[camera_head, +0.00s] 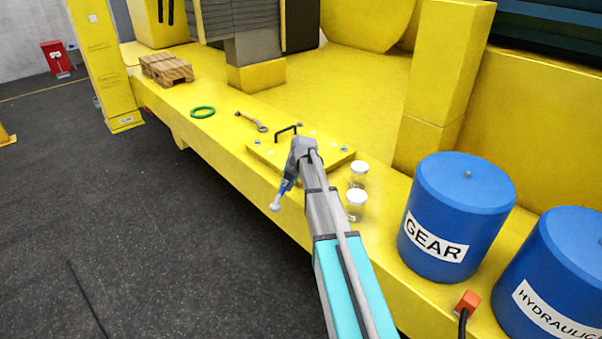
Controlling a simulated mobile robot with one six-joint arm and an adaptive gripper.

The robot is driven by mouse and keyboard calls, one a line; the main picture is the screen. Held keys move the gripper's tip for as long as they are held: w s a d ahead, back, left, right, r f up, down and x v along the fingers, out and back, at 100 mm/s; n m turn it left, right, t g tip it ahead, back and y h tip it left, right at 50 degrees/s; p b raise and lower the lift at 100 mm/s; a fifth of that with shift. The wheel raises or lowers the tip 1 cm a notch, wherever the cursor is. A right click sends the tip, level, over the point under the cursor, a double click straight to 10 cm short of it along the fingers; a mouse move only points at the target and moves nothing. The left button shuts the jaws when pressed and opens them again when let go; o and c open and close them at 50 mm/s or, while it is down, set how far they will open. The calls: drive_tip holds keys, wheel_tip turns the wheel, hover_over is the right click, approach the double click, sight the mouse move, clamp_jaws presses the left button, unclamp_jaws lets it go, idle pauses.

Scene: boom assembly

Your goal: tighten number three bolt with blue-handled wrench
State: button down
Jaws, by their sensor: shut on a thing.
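My gripper (291,177) is shut on the blue-handled wrench (283,192), just in front of the yellow deck's near edge. The wrench hangs tilted, with its pale end down and to the left. Behind my arm, a yellow cover plate (268,152) with a black handle (287,129) lies on the deck. Small grey bolts show at its left corner (257,142), far corner (299,125) and right corner (344,148). My arm hides the plate's near part. I cannot tell which bolt is number three. The wrench is apart from the visible bolts.
A second wrench (252,121) and a green ring (203,112) lie left of the plate. Two white-lidded jars (356,204) stand close to my arm's right. Blue drums (455,215) and a red block (468,301) stand farther right. The left floor is mostly clear.

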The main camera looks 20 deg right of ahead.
drive_tip(key=shift+s+d+n, duration=0.35)
drive_tip(key=shift+d+n, duration=0.05)
drive_tip(key=shift+n, duration=0.1)
idle(0.3)
drive_tip(key=shift+r, duration=0.15)
drive_tip(key=shift+r+p, duration=2.05)
drive_tip(key=shift+p, duration=0.15)
wheel_tip(320, 180, up, 3)
drive_tip(key=p, duration=0.3)
